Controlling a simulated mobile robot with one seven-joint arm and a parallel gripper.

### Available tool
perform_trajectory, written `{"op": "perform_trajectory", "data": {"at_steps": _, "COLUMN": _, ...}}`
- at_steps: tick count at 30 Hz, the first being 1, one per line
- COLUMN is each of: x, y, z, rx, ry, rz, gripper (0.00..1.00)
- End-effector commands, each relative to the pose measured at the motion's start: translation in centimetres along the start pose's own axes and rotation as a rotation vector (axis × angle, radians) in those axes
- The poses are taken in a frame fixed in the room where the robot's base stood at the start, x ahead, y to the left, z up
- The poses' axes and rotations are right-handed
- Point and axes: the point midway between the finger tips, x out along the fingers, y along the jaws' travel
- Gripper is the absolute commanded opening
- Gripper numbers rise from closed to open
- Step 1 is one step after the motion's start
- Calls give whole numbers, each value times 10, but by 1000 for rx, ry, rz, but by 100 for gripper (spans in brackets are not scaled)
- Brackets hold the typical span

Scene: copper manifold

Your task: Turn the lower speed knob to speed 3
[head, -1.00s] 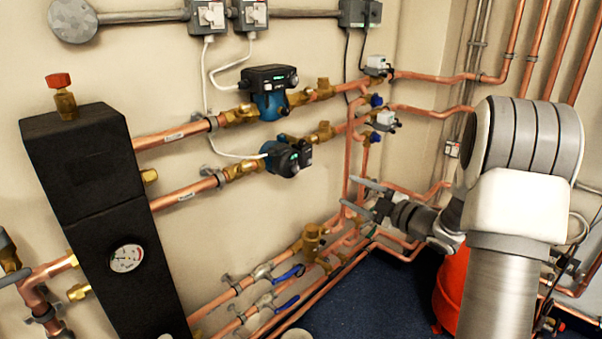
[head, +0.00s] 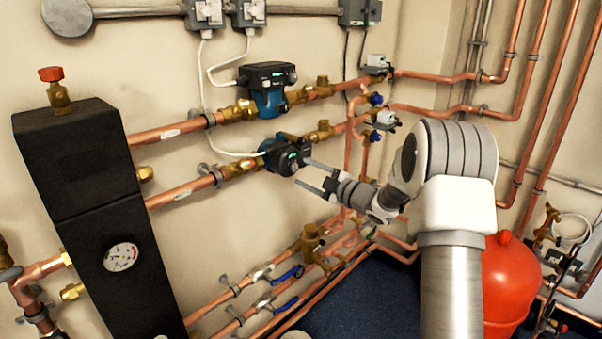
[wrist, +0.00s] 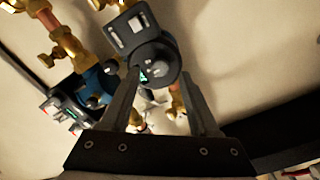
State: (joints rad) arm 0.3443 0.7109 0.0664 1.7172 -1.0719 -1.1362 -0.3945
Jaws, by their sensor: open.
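The lower pump (head: 279,155) sits on the lower copper pipe, with a blue body and a dark round front. In the wrist view its dark front and speed knob (wrist: 154,60) show just beyond the fingertips, with a small green light near the left finger. My gripper (head: 303,172) is open, with its fingers pointing left toward the front of the lower pump. In the wrist view my gripper (wrist: 160,76) has nothing between its fingers. I cannot tell whether a fingertip touches the pump. The knob's setting is too small to read.
The upper pump (head: 269,88) is on the pipe just above. A black insulated block (head: 75,180) with a gauge stands at left. Copper pipes with blue-handled valves (head: 288,273) run low along the wall. A red vessel (head: 508,285) stands at right, behind my arm.

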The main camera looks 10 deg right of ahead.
Motion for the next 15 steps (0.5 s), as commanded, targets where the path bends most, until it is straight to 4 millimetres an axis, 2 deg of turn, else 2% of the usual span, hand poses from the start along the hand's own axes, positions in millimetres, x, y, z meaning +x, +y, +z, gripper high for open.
{"op": "perform_trajectory", "data": {"at_steps": 3, "x": 16, "y": -1, "z": 0, "rx": -1, "ry": 1, "rz": -1, "gripper": 62}}
{"op": "perform_trajectory", "data": {"at_steps": 6, "x": 22, "y": 0, "z": 0, "rx": 0, "ry": 0, "rz": 0, "gripper": 62}}
{"op": "perform_trajectory", "data": {"at_steps": 15, "x": 26, "y": 0, "z": 0, "rx": 1, "ry": -1, "rz": 0, "gripper": 62}}
